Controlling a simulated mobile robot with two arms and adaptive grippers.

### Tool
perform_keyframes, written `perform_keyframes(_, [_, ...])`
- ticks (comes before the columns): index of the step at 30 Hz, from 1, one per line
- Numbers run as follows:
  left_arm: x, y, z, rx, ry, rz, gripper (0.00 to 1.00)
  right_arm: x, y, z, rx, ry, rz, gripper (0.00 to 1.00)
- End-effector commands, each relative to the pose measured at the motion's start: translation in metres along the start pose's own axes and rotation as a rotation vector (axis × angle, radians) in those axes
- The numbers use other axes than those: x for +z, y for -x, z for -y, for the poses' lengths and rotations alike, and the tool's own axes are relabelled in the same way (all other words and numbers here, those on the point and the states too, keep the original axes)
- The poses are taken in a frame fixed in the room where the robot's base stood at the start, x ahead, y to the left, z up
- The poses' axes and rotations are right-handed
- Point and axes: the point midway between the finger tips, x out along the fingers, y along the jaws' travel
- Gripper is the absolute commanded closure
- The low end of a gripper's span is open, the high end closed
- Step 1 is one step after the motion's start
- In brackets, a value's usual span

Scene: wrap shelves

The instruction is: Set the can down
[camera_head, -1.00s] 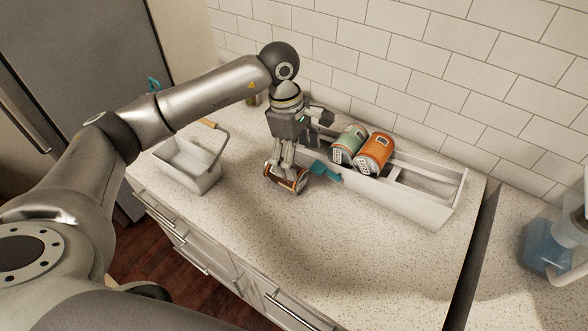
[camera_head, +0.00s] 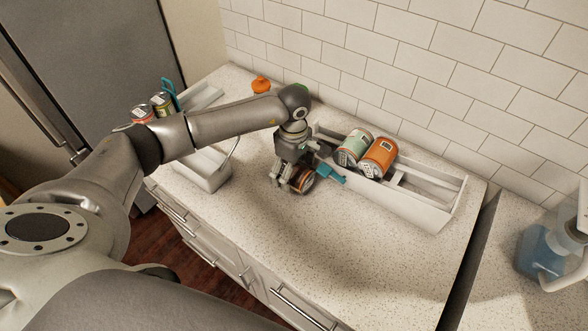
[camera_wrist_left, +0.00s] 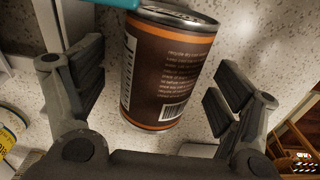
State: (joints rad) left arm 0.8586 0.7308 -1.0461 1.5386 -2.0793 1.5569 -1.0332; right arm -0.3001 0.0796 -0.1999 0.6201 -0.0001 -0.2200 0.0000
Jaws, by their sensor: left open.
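The brown can (camera_head: 304,180) with orange bands lies on its side on the speckled counter, in front of the white tray. In the left wrist view the can (camera_wrist_left: 165,72) sits between my spread fingers, with gaps on both sides. My left gripper (camera_head: 288,184) is open around it, pointing down, and hides part of it in the head view. A teal piece (camera_head: 328,172) lies close beside the can and also crosses the top of the wrist view. My right gripper is not in view.
The long white tray (camera_head: 425,209) holds a green can (camera_head: 352,149) and an orange can (camera_head: 378,158). A white basket (camera_head: 207,175) stands at the left, with more cans behind my arm. A blue bottle (camera_head: 541,252) is at the far right. The front counter is clear.

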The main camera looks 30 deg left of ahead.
Motion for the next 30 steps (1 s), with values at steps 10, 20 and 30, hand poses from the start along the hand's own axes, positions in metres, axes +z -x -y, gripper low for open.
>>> perform_keyframes(10, [0.000, -0.018, 0.000, 0.000, 0.000, 0.000, 0.13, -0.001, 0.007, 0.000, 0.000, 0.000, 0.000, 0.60])
perform_keyframes(20, [0.000, -0.018, 0.000, 0.000, 0.000, 0.000, 0.48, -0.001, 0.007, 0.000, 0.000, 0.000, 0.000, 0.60])
perform_keyframes(30, [0.000, -0.017, 0.000, 0.002, 0.001, 0.001, 0.79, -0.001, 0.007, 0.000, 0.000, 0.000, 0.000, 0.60])
